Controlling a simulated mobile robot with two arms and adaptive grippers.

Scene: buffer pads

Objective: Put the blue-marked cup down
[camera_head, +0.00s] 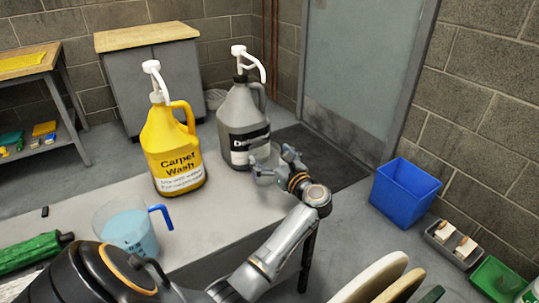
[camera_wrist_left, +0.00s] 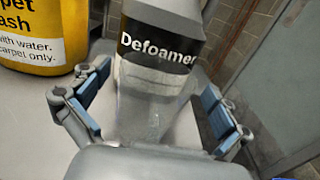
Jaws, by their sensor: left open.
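A clear cup (camera_head: 264,160) stands at the table's right end, in front of the grey Defoamer jug. My left gripper (camera_head: 277,168) is at this cup, with its fingers spread. In the left wrist view the clear cup (camera_wrist_left: 155,108) shows between the open, blue-padded fingers (camera_wrist_left: 158,105), with a gap on each side. I cannot make out a blue mark on it. A clear measuring jug (camera_head: 127,228) with a blue handle and pale blue contents stands at the table's front left. My right gripper is not in view.
The yellow Carpet Wash jug (camera_head: 172,150) and the grey Defoamer jug (camera_head: 243,125) with pump tops stand along the back of the table (camera_head: 215,205). The Defoamer jug is close behind the cup. A blue bin (camera_head: 404,192) is on the floor at right. The table's middle is clear.

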